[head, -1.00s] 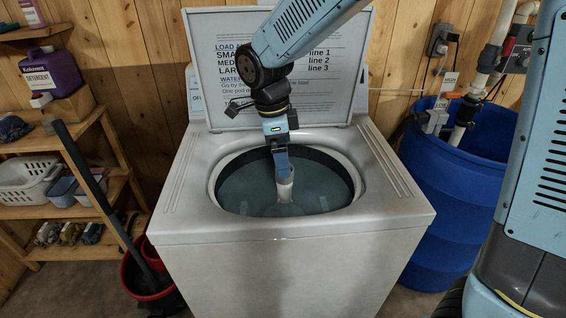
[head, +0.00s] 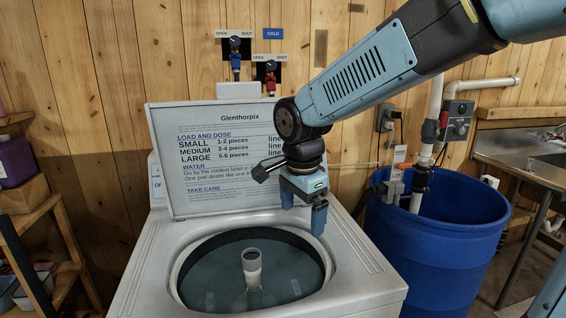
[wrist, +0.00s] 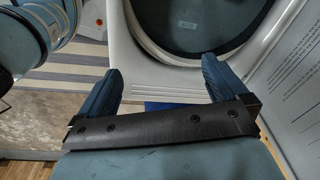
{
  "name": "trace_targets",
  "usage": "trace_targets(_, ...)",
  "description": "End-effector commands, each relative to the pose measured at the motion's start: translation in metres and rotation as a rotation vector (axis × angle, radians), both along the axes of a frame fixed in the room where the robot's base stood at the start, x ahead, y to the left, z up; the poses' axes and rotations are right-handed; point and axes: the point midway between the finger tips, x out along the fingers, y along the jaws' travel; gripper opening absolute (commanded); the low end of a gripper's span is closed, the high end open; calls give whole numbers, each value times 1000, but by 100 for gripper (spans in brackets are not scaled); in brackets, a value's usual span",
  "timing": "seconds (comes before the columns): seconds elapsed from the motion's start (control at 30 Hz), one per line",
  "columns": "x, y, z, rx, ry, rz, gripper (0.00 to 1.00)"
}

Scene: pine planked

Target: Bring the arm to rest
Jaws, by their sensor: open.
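My gripper (head: 306,218) is raised at the right rear of the washer opening, beside the open lid, pointing down. In the wrist view its two blue fingers (wrist: 157,78) are spread wide with nothing between them. The white top-loading washer (head: 365,272) has its lid (head: 215,155) standing open with printed load and dose instructions. The tub (head: 205,268) holds dark water, and a pale agitator post (head: 253,270) stands in its middle. The tub rim (wrist: 150,40) also shows in the wrist view, beyond the fingers.
A blue barrel (head: 440,230) with a pipe stands right of the washer. Red and blue taps (head: 270,78) are on the plank wall behind. A metal sink counter (head: 520,160) is far right. Wooden shelves (head: 40,240) stand at left. Space above the tub is clear.

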Motion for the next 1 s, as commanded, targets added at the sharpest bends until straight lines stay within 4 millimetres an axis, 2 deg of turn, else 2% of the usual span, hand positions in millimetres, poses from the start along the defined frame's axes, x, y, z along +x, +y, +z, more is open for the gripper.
trace_targets(0.03,-2,-19,9,9,-20,43,100)
trace_targets(0.2,-16,-70,31,11,-85,230,100)
trace_targets(0.4,-41,-123,50,-26,-176,448,100)
trace_targets(0.6,-73,-166,61,-110,-262,662,100)
trace_targets(0.8,-101,-193,65,-212,-320,836,100)
trace_targets(1.0,-114,-201,65,-269,-337,922,100)
